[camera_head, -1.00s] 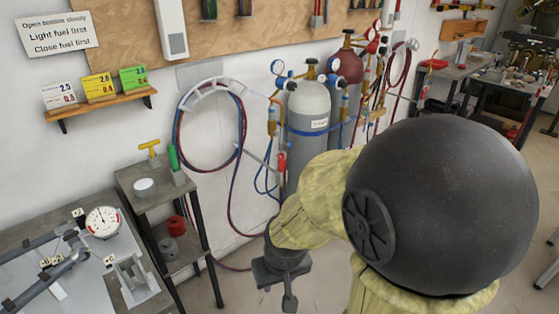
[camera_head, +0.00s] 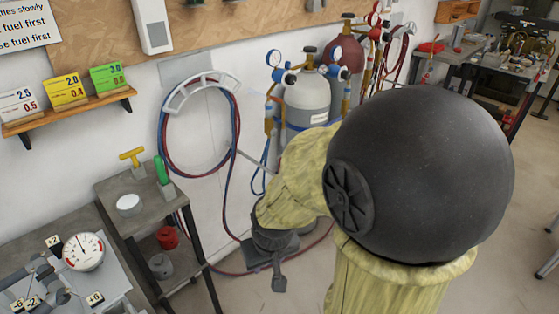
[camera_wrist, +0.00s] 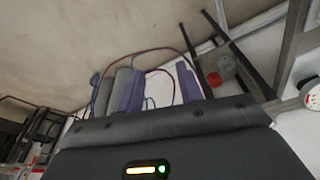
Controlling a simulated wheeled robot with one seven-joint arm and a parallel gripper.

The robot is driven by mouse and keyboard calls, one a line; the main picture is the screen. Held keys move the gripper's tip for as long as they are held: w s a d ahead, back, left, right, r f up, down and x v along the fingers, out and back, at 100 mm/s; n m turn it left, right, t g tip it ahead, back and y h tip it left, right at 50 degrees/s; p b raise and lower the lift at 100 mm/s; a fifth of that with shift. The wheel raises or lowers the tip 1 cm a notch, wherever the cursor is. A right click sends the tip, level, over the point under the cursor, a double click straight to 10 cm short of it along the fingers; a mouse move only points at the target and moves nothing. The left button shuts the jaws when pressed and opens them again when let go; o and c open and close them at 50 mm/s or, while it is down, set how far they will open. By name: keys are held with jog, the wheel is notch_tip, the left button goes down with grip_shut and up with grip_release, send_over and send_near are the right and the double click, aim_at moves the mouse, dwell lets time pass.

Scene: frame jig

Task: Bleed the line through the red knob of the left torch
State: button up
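My gripper (camera_head: 272,268) hangs low in the head view, in front of the hose and the wall, with its fingers pointing down. In the wrist view my gripper (camera_wrist: 160,82) shows two purple-grey fingers standing apart with nothing between them. A brass and blue fitting (camera_head: 268,120) shows to the left of the grey gas cylinder (camera_head: 307,100). The red knob of the left torch cannot be made out now; my arm covers the area below that fitting. My gripper is apart from the cylinders and hoses.
A coiled red and blue hose hangs on a white wall bracket (camera_head: 205,85). A small shelf stand (camera_head: 150,187) with a yellow T-handle and green object stands left. A dark red cylinder (camera_head: 347,58) is behind. A gauge (camera_head: 83,252) sits on the front-left bench.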

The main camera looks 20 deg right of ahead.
jog(key=shift+o, duration=1)
jog(key=shift+s, duration=0.25)
jog(key=w+d+f+m+t+h+p, duration=0.4)
jog(key=w+d+f+m, duration=0.5)
jog(key=w, duration=0.5)
jog(key=w+d+r+n+t+h, duration=0.3)
jog(key=w+t, duration=0.3)
jog(key=t, duration=0.4)
jog(key=shift+w+d+r+n+p, duration=0.25)
jog(key=shift+d+r+n+p, duration=0.05)
jog(key=shift+d+r+n, duration=0.45)
